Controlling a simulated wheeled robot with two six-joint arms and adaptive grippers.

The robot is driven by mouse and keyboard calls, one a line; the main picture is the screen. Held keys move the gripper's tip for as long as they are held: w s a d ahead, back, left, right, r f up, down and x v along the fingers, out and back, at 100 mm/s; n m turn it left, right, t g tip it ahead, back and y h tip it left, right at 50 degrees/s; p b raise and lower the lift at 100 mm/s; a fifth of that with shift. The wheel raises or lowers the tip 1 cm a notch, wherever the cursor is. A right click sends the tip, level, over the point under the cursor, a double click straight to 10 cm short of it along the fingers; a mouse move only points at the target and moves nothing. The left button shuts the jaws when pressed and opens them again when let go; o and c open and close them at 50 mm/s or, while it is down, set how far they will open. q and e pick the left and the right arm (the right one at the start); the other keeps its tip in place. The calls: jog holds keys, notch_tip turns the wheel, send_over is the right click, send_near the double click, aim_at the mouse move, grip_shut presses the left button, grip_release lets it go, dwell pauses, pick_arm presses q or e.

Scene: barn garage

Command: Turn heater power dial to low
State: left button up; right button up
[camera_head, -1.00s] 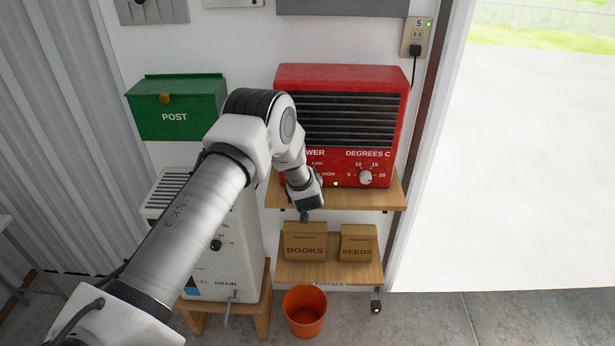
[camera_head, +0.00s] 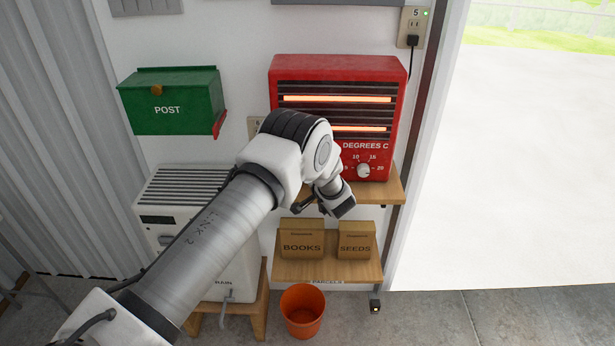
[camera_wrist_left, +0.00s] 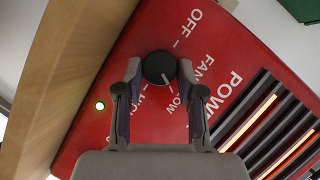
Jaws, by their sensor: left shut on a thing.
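The red heater (camera_head: 340,66) stands on a wooden shelf, and two of its bars glow orange. Its black power dial (camera_wrist_left: 153,66) shows in the left wrist view, with its white pointer line toward LOW. OFF, FAN, LOW and HIGH are printed around it. My left gripper (camera_wrist_left: 160,72) is shut on the dial, one finger on each side. In the head view my left arm covers the power dial and the fingertips. My right gripper is in neither view.
The white degrees dial (camera_head: 363,170) sits to the right on the heater front. The wooden shelf (camera_head: 392,190) lies under the heater. BOOKS (camera_head: 302,238) and SEEDS (camera_head: 356,240) boxes stand below. A green post box (camera_head: 170,100) hangs left.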

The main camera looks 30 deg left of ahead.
pick_arm(q)
jog(key=shift+f+m+y+b, duration=0.25)
jog(key=shift+m+y+b, duration=0.05)
jog(key=shift+m, duration=0.1)
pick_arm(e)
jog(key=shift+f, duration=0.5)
pick_arm(q)
jog(key=shift+r, duration=0.1)
jog(key=o, duration=1.1)
jog(key=shift+o, duration=0.2)
jog(key=shift+d+r, duration=0.1)
jog(key=v, duration=1.1)
jog(key=shift+s+d, duration=0.2)
jog(key=shift+d, duration=0.2)
